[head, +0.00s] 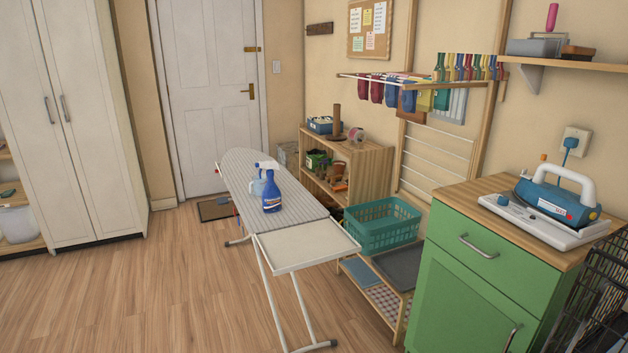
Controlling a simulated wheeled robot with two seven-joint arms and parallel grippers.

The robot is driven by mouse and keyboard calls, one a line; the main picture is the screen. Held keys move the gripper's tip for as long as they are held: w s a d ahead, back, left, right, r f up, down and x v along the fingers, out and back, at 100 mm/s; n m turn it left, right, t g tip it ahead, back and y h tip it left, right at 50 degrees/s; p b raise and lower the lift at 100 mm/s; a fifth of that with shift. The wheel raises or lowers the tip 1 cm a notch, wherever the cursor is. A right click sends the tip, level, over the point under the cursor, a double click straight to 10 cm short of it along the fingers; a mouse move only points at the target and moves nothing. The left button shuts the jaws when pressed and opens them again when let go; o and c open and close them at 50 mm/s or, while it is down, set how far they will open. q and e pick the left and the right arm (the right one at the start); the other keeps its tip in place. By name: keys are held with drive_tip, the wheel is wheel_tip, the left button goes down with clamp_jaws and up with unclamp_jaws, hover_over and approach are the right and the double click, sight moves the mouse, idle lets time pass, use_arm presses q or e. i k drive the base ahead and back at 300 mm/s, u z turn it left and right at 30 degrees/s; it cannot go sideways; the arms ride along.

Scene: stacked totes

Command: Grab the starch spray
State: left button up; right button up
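Neither of my grippers shows in the head view.
A white tray (307,246) extends from the board's near end. A teal basket (382,226) sits on a low rack to its right. A green cabinet (470,290) holds an iron (558,197). Open wooden floor (130,295) lies front left.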

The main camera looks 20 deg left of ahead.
sight(271, 194)
drive_tip(key=u, duration=0.5)
drive_tip(key=k, duration=1.2)
drive_tip(key=u, duration=1.05)
drive_tip(key=i, duration=1.2)
drive_tip(key=u, duration=0.4)
drive_tip(key=i, duration=2.5)
drive_tip(key=z, duration=0.4)
drive_tip(key=i, duration=1.95)
drive_tip(key=z, duration=1.25)
